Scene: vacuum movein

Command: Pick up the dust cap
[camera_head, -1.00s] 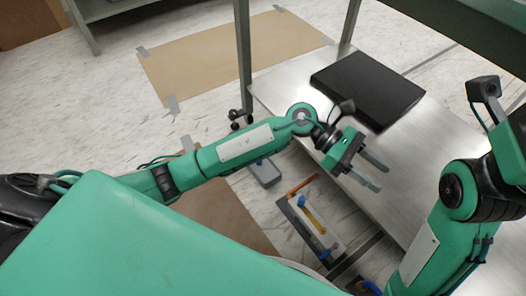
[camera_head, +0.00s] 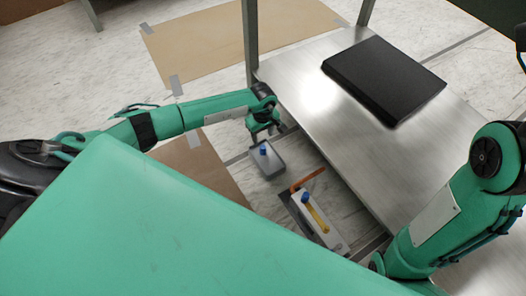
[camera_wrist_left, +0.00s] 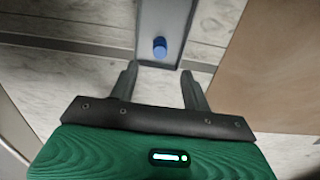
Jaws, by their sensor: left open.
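A small blue cap (camera_head: 263,149), which looks like the dust cap, stands on a grey box (camera_head: 270,168) on the floor beside the metal table. My left gripper (camera_head: 265,135) is open and empty, pointing down just above the box, near the cap. In the left wrist view, the blue cap (camera_wrist_left: 160,47) is centred ahead of the gap between the open fingers (camera_wrist_left: 158,82), apart from them. The grey box (camera_wrist_left: 178,22) shows around it. My right arm is at the right, with its gripper out of the picture.
A tray (camera_head: 325,232) nearby holds an orange handle (camera_head: 308,179), a yellow piece (camera_head: 317,216) and another blue part (camera_head: 305,197). The metal table (camera_head: 330,115) carries a black slab (camera_head: 385,78). A table leg (camera_head: 250,45) rises behind my left gripper. Brown sheets lie on the floor.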

